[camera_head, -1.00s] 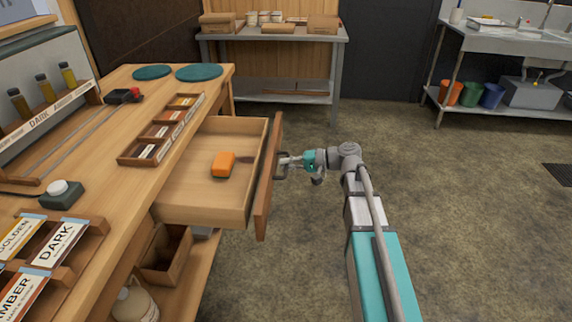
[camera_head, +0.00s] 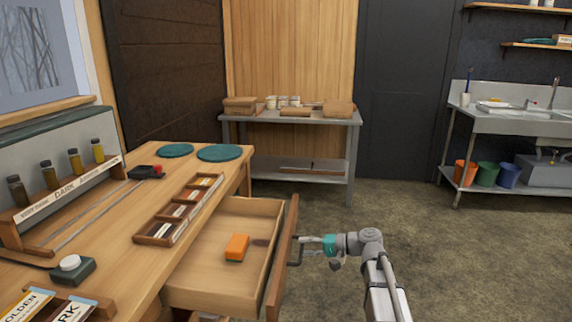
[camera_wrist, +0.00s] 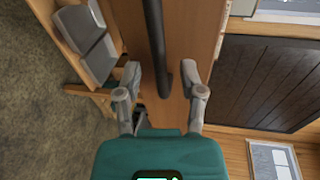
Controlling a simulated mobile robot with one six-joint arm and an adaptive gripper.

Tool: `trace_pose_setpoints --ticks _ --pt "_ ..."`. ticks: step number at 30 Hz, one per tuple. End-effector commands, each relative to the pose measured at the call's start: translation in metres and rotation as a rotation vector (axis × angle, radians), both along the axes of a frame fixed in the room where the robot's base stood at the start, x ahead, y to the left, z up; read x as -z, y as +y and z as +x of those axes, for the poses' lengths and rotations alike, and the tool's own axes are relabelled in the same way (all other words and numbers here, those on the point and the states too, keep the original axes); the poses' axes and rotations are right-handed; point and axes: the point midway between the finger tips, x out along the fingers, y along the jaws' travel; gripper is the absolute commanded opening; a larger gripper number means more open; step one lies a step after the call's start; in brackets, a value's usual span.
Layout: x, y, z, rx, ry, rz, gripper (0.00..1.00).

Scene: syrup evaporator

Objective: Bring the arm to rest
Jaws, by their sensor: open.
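My gripper (camera_head: 303,249) is at the outer face of the pulled-out drawer (camera_head: 283,262), by the drawer's dark bar handle (camera_head: 294,250). In the wrist view my gripper (camera_wrist: 165,82) has its two fingers apart, with the dark handle (camera_wrist: 155,40) running between them. The fingers do not visibly press on the handle. An orange block (camera_head: 236,247) lies inside the open drawer. My arm reaches in from the lower right of the head view.
The wooden workbench (camera_head: 115,220) fills the left, with a divided label tray (camera_head: 180,210) on it. A grey side table (camera_head: 290,118) stands at the back and a sink (camera_head: 515,122) at the right. The floor (camera_head: 460,250) right of the drawer is clear.

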Motion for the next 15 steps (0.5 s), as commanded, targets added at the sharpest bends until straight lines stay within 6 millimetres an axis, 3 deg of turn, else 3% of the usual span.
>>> trace_pose_setpoints --ticks 10,15 --pt "0.007 -0.049 0.022 0.21 0.102 -0.054 0.51" --pt "0.024 -0.04 0.007 0.177 0.1 -0.145 0.51"
